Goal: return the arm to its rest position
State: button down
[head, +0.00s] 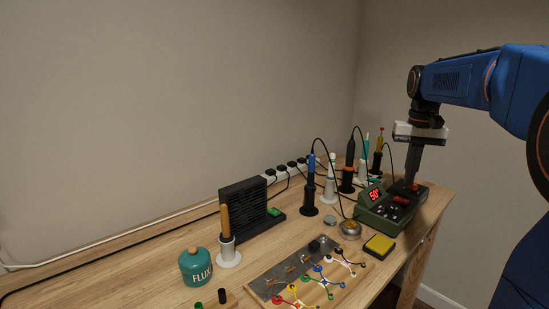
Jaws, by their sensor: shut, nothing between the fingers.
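My blue arm (460,82) reaches in from the right side of the head view. My gripper (411,183) points down, shut and empty, with its tips at the top of the green soldering station (376,216). The station's red display reads about 50. I cannot tell whether the fingertips touch the station's top or hover just above it.
Several irons in stands, one blue-handled (311,185), line the back near a power strip (285,170). A black fume fan (243,207), a flux jar (196,267), a yellow sponge (379,246) and a wired board (310,275) occupy the bench. The air above the left bench is clear.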

jog(key=s+a+f+n+t, duration=0.1)
jog(key=s+a+f, duration=0.1)
jog(key=s+a, duration=0.45)
jog(key=s+a+f+n+t, duration=0.1)
jog(key=s+a+f, duration=0.2)
jog(key=s, duration=0.6)
jog(key=s+a+f+n+t, duration=0.1)
jog(key=s+a+f, duration=0.1)
jog(key=s+f, duration=0.3)
jog(key=s+a+f+n+t, duration=0.1)
jog(key=s+a+f, duration=0.1)
jog(key=s+f, duration=0.4)
jog(key=shift+s+a+f+t, duration=0.15)
jog(key=shift+s+a+t, duration=0.2)
jog(key=shift+s, duration=0.65)
jog(key=w+d+r+m+g, duration=0.1)
jog(key=w+d+r+m, duration=0.1)
jog(key=w+r+m, duration=0.55)
jog(key=w+d+r+m+g, duration=0.2)
jog(key=w+d+r+m, duration=0.1)
jog(key=w+r+m, duration=0.4)
jog(key=w+d+r+m+g, duration=0.1)
jog(key=w+d+r+m, duration=0.3)
jog(key=w+m, duration=0.3)
jog(key=w+d+r+m+g, duration=0.1)
jog(key=w+d+r+m, duration=0.4)
jog(key=w, duration=0.5)
jog(key=shift+w+d+r+m, duration=0.15)
jog(key=shift+w+d+m, duration=0.1)
jog(key=shift+m, duration=0.6)
